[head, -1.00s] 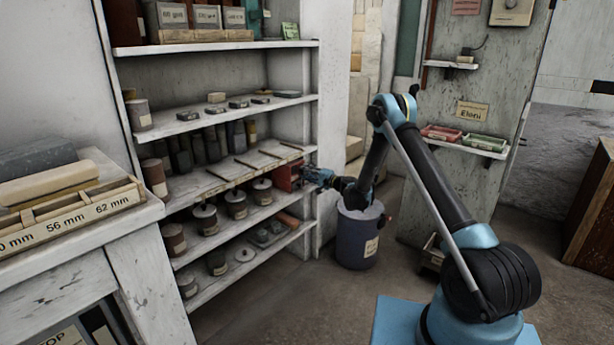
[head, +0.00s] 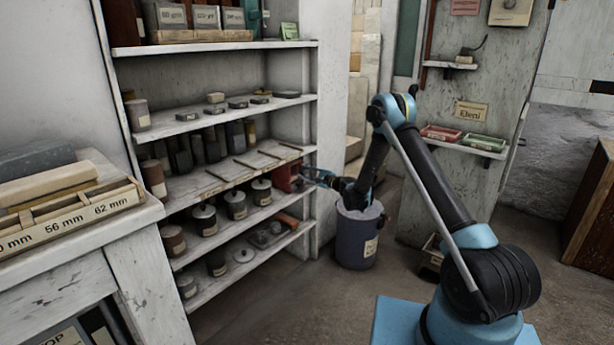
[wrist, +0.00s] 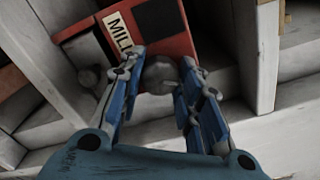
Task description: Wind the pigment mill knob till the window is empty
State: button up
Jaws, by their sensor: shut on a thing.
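The pigment mill (head: 286,178) is a red box at the right end of a shelf in the head view. In the wrist view the mill (wrist: 180,48) fills the upper middle, tilted, with a pale label reading "MILL". In the head view my gripper (head: 306,176) reaches the mill from the right.
The white shelf unit (head: 308,110) has an upright panel close beside the mill. Lidded pots (head: 236,204) stand left of the mill. Open floor lies in front of the shelves.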

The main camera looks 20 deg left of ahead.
dwell(0.5)
jog(key=o, duration=1.1)
jog(key=shift+d, duration=0.1)
jog(key=v, duration=1.2)
jog(key=shift+f, duration=0.1)
